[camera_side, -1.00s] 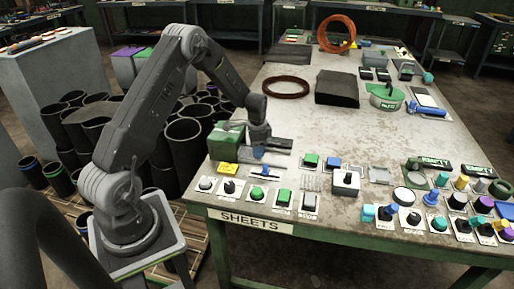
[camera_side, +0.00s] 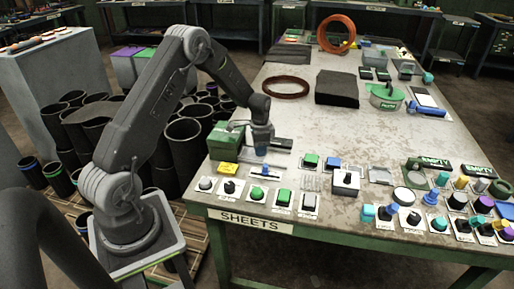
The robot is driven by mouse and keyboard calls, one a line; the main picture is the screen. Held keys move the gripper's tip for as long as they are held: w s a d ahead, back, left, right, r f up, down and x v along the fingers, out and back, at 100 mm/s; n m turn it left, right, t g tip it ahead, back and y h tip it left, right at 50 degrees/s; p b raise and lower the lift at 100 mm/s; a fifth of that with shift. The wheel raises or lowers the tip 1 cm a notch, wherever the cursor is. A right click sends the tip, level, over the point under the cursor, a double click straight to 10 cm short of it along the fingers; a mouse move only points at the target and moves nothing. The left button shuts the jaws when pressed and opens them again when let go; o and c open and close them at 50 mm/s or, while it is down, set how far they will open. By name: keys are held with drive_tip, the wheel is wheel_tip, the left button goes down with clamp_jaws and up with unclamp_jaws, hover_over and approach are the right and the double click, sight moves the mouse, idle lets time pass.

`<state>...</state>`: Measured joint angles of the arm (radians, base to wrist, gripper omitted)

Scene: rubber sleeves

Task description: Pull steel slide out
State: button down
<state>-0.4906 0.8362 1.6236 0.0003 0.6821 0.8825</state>
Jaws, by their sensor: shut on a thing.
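My gripper (camera_side: 261,150) is at the near left of the workbench, just right of a green box (camera_side: 226,143). It points down and is shut on the steel slide (camera_side: 277,154), a thin pale strip low at the fingertips. The strip shows on both sides of the fingers, close to the bench top. The fingers and wrist hide part of it, and the picture is too small to tell how much of it sits inside the green box. A blue patch shows at the fingertips.
Rows of small knobs and switches line the bench's front edge, including a white box with a black knob (camera_side: 346,182). A dark block (camera_side: 337,87) stands farther back. The middle of the bench (camera_side: 350,135) is clear.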

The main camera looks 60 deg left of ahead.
drive_tip(key=w+d, duration=0.6)
drive_tip(key=shift+w+d, duration=0.35)
drive_tip(key=c, duration=1.3)
unclamp_jaws()
drive_tip(key=shift+d, duration=0.1)
drive_tip(key=shift+c, duration=0.2)
drive_tip(key=o, duration=0.3)
drive_tip(key=shift+o, duration=0.2)
wheel_tip(320, 180, up, 14)
